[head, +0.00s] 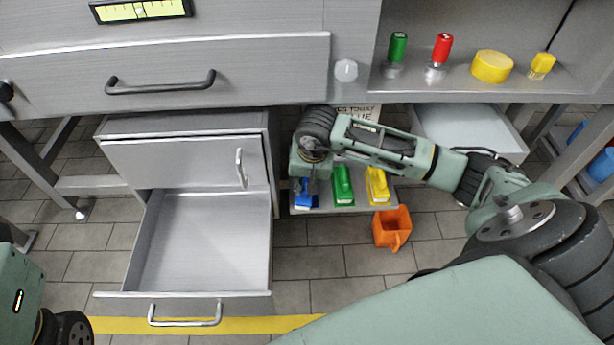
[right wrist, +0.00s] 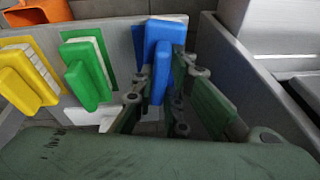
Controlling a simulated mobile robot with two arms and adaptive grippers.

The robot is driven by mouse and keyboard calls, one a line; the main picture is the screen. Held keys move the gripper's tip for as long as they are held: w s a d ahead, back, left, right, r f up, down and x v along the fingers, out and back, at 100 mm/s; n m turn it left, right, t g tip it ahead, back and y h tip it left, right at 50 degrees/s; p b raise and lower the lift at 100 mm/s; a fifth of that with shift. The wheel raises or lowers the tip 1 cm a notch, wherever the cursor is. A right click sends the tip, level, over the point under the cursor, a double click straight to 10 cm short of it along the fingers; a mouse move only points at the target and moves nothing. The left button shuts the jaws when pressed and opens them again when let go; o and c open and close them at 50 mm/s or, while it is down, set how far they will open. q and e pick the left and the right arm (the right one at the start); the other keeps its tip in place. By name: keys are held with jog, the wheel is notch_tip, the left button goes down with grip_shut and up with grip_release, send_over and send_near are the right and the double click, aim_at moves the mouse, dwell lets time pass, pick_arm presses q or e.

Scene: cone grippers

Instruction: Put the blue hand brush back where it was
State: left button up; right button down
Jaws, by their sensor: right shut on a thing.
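The blue hand brush (head: 304,201) is at the left end of a low grey rack under the bench. In the right wrist view the blue brush (right wrist: 159,60) stands upright between the fingers of my right gripper (right wrist: 155,105), which is shut on it. A blue patch (right wrist: 138,45) shows on the board just behind the brush; I cannot tell if the brush touches the board. In the head view my right gripper (head: 307,186) is partly hidden by its own wrist. My left gripper is out of view.
A green brush (head: 343,186) and a yellow brush (head: 377,187) are beside it on the rack (head: 325,210). An orange container (head: 392,228) is on the floor to the right. An open, empty drawer (head: 205,240) juts out at the left. A grey wall (right wrist: 245,70) stands close beside the gripper.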

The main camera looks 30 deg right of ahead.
jog(key=shift+w+d+f+b, duration=0.35)
jog(key=shift+w+d, duration=0.1)
jog(key=shift+w, duration=0.15)
jog(key=shift+w+d+f+b, duration=0.2)
jog(key=shift+w+d+b, duration=0.15)
jog(key=shift+w, duration=0.25)
jog(key=shift+f, duration=0.3)
jog(key=c, duration=1.6)
grip_release()
jog(key=shift+s, duration=0.1)
jog(key=shift+r, duration=0.2)
